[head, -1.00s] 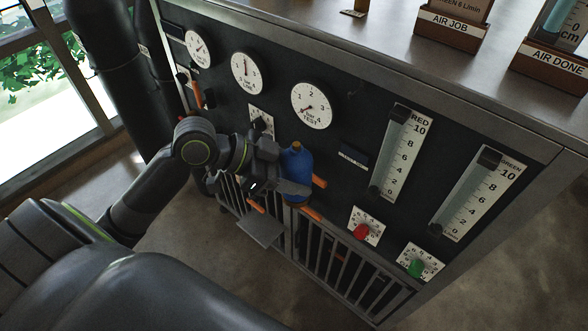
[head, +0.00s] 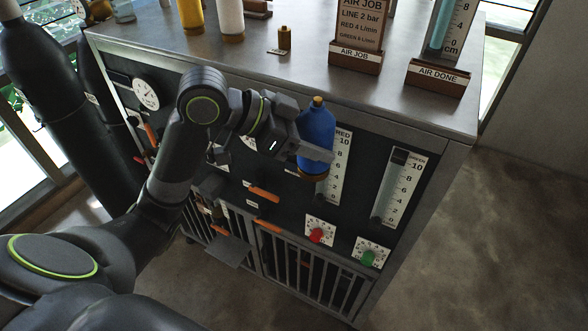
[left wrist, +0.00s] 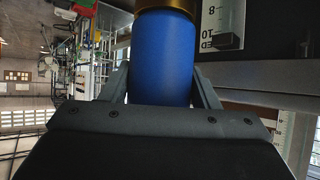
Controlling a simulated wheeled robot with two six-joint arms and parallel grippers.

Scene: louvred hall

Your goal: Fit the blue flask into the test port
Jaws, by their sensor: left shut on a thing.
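The blue flask (head: 316,128) has a brass cap on top and a brass band at its lower end. My left gripper (head: 316,154) is shut around its body and holds it nearly upright, in front of the panel near the cabinet's top edge. In the left wrist view the blue flask (left wrist: 163,60) sits between both fingers. A small brass fitting (head: 284,39) stands on the cabinet top with a small label before it. The label is unreadable, so I cannot tell whether this is the test port. My right gripper is out of view.
The cabinet top (head: 240,60) also bears a yellow cylinder (head: 190,14), a white cylinder (head: 230,20), the AIR JOB card (head: 360,25) and the AIR DONE stand (head: 436,76). The flask partly covers the red flow gauge (head: 340,165). Orange handles (head: 264,193) jut from the panel.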

